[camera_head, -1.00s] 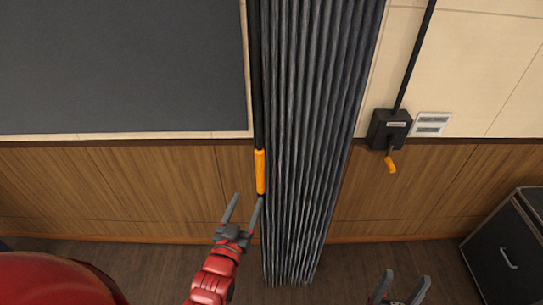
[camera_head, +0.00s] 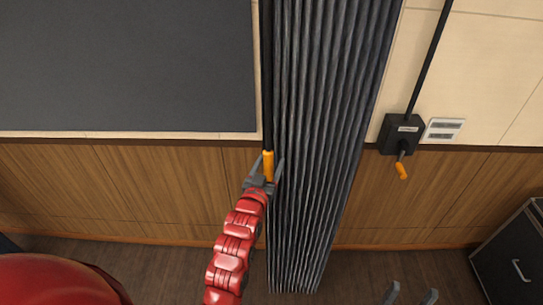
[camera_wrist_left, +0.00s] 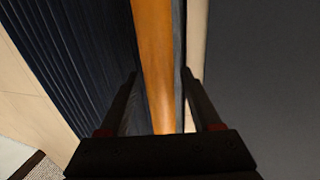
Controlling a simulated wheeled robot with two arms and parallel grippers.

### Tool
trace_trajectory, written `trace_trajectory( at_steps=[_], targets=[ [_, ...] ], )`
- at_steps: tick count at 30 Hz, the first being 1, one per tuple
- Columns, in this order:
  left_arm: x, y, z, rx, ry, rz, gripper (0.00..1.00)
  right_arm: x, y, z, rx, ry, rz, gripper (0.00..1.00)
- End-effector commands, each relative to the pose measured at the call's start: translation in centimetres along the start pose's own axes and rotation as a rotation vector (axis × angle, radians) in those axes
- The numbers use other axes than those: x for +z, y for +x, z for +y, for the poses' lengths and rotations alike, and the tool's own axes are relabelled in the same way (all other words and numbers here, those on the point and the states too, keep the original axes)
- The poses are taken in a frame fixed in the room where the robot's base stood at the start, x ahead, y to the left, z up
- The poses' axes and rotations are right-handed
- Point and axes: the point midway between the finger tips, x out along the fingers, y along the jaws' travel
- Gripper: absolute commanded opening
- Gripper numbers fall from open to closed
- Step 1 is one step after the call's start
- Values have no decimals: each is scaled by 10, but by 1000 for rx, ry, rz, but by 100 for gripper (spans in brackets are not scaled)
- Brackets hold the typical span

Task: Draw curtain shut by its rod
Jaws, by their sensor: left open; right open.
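The dark grey curtain (camera_head: 325,150) hangs in bunched vertical folds at the middle of the head view. It also shows at the left of the left wrist view (camera_wrist_left: 70,55). A black rod (camera_head: 266,75) with an orange grip (camera_head: 268,164) hangs along the curtain's left edge. My left gripper (camera_head: 267,168) is open, with its fingers on either side of the orange grip. In the left wrist view the orange grip (camera_wrist_left: 154,60) runs between the two open fingers (camera_wrist_left: 160,95). Contact cannot be told. My right gripper (camera_head: 411,292) is open and empty at the bottom right, partly cut off.
A dark panel (camera_head: 125,65) is on the wall left of the curtain. A black crank box (camera_head: 401,133) with an orange handle and a white plate (camera_head: 444,130) are on the wall at right. A black case (camera_head: 515,255) stands at the far right.

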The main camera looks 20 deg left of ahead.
Motion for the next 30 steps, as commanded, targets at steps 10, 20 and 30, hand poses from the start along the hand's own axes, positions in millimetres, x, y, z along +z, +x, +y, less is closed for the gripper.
trace_trajectory(
  at_steps=[10, 20, 30],
  targets=[
    [0, 16, 0, 0, 0, 1, 65, -1, 8, 0, 0, 0, 0, 62],
    [1, 16, 0, 0, 0, 0, 38, -1, 7, 0, 0, 0, 0, 62],
    [1, 16, 0, 0, 0, 0, 0, -1, 8, 0, 0, 0, 0, 62]
  ],
)
